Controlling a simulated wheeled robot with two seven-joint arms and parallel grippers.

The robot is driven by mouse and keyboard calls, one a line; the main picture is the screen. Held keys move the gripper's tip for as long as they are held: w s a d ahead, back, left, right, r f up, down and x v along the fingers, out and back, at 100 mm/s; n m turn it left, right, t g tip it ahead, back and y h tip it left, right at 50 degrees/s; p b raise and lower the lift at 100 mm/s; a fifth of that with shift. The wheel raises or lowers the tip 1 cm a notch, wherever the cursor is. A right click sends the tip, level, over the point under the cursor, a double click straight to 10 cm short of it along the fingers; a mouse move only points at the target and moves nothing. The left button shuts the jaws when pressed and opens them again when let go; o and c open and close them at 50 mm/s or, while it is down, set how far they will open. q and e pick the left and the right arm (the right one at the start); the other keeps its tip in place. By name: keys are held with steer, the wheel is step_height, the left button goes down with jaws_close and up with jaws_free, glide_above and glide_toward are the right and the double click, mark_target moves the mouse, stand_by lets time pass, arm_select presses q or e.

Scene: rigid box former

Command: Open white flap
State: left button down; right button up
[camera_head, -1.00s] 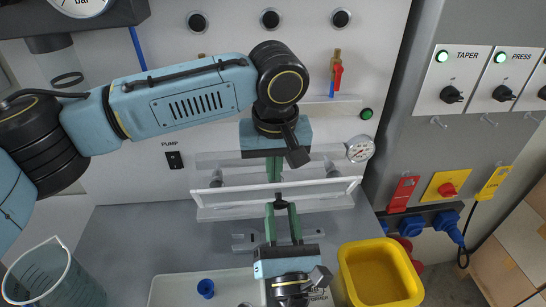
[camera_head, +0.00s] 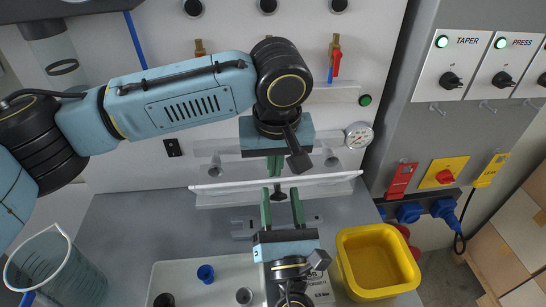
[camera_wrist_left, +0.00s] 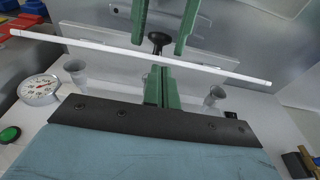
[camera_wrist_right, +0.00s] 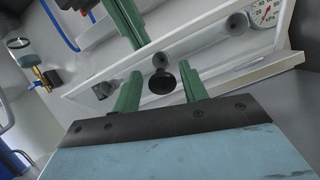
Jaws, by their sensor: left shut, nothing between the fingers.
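The white flap (camera_head: 235,184) shows in the head view as a thin, nearly edge-on white bar on the back wall above the grey worktop. The bar also crosses the left wrist view (camera_wrist_left: 100,44). A black knob (camera_head: 279,196) sits below its middle; the right wrist view shows this knob (camera_wrist_right: 162,82) between my right fingers. My right gripper (camera_head: 282,198) is open around the knob, with a gap to each finger. My left gripper (camera_head: 275,166) is shut and empty, just above the bar; its fingers also show together in the left wrist view (camera_wrist_left: 161,88). Whether they touch the flap, I cannot tell.
A yellow tub (camera_head: 376,263) stands right of my right gripper. A white tray (camera_head: 227,270) with a blue cup (camera_head: 205,273) lies to its left. A clear beaker (camera_head: 58,268) stands at far left. A dial gauge (camera_head: 358,134) is on the wall right of the flap.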

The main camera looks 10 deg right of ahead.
arm_select(q)
steer(key=shift+w+r, duration=0.1)
steer(key=shift+w, duration=0.05)
arm_select(e)
steer(key=shift+o, duration=0.7)
steer(key=shift+f, duration=0.1)
steer(key=shift+s, duration=0.1)
